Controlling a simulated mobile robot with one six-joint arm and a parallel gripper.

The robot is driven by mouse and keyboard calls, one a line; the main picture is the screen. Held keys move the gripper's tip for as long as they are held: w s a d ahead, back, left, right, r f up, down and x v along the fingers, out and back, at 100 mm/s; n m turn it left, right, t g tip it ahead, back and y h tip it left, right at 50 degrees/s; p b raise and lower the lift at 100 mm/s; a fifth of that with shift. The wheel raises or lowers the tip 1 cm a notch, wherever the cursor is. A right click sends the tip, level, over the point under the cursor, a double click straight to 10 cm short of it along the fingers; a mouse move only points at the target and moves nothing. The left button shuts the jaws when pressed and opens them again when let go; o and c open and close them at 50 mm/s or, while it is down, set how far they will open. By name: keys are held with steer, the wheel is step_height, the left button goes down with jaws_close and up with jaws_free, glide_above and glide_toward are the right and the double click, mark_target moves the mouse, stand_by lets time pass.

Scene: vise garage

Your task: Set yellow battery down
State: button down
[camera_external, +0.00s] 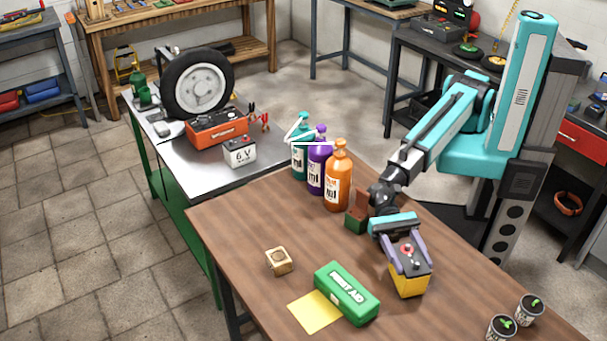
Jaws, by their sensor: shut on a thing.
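The yellow battery (409,285) has a yellow lower body and a dark top with a red terminal. It is at the right-middle of the wooden table in the external view. My gripper (408,249) is shut on it from above, with purple fingers at its sides. I cannot tell whether the battery's underside touches the table. A flat yellow square (315,312) lies on the table to the left, partly beside the green first aid box (347,293).
A small wooden block (279,261) sits left of the box. Orange (338,180), purple (317,165) and teal (300,155) bottles stand behind, near an open small box (358,212). A white battery (240,153) is on the metal bench.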

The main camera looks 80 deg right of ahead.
mark_target(406, 252)
steer(key=shift+f, duration=0.3)
steer(key=shift+f, duration=0.1)
steer(key=c, duration=0.8)
jaws_free()
steer(key=shift+f, duration=0.1)
steer(key=shift+w+d, duration=0.2)
steer(key=shift+d, duration=0.5)
steer(key=shift+b+v, duration=0.3)
steer(key=shift+v, duration=0.7)
steer(key=shift+s+a+r, duration=0.1)
steer(key=shift+r, duration=1.7)
steer(key=shift+a+r, duration=0.1)
steer(key=shift+r, duration=1.7)
steer(key=shift+o, duration=0.5)
